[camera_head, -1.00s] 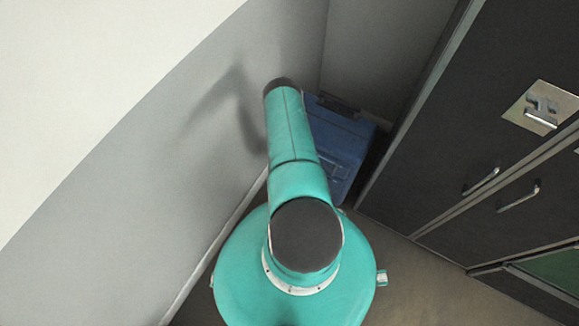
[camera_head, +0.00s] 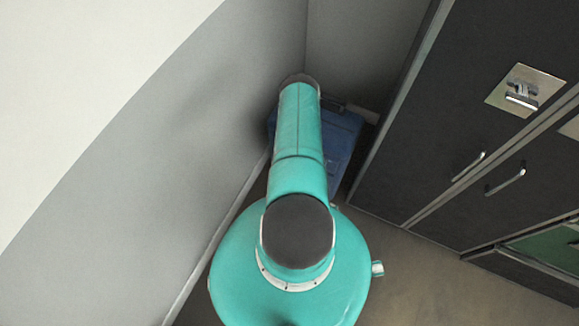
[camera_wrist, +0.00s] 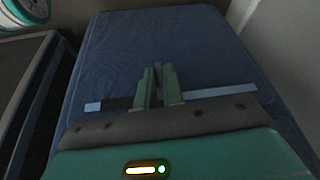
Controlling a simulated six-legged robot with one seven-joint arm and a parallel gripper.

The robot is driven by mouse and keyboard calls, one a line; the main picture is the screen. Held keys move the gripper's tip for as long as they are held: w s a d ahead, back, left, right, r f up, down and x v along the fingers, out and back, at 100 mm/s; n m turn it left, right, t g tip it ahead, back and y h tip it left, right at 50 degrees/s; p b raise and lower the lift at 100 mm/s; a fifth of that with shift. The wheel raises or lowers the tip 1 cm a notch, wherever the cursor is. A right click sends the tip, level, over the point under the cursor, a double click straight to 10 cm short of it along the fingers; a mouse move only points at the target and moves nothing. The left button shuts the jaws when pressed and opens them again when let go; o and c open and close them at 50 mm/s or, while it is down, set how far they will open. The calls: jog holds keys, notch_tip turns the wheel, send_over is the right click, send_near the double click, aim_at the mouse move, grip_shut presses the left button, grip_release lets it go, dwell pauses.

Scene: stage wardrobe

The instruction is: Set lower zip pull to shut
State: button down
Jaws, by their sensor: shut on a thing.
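A blue case (camera_head: 345,130) stands in the corner, partly hidden behind my arm in the head view. In the wrist view, the case's broad blue face (camera_wrist: 200,50) fills the middle. A straight zip strip (camera_wrist: 222,91) crosses it, greyish on the right and dark left of the fingers, with a pale block (camera_wrist: 92,107) at its left end. My gripper (camera_wrist: 159,80) is over the strip, left of its middle, with its fingers close together and shut on the lower zip pull. The pull itself is mostly hidden by the fingers. The head view does not show the fingers.
A grey wall (camera_head: 215,130) runs close along the left. Dark cabinets (camera_head: 430,150) with handles and a metal latch plate (camera_head: 524,91) stand on the right. Some bare floor (camera_head: 420,275) lies between my base and the cabinets.

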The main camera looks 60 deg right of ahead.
jog(key=shift+s+d, duration=0.15)
jog(key=shift+s, duration=1)
jog(key=shift+s+d, duration=0.1)
jog(key=shift+s, duration=1.05)
jog(key=c, duration=1.5)
grip_release()
jog(key=v, duration=1.4)
jog(key=shift+w, duration=0.1)
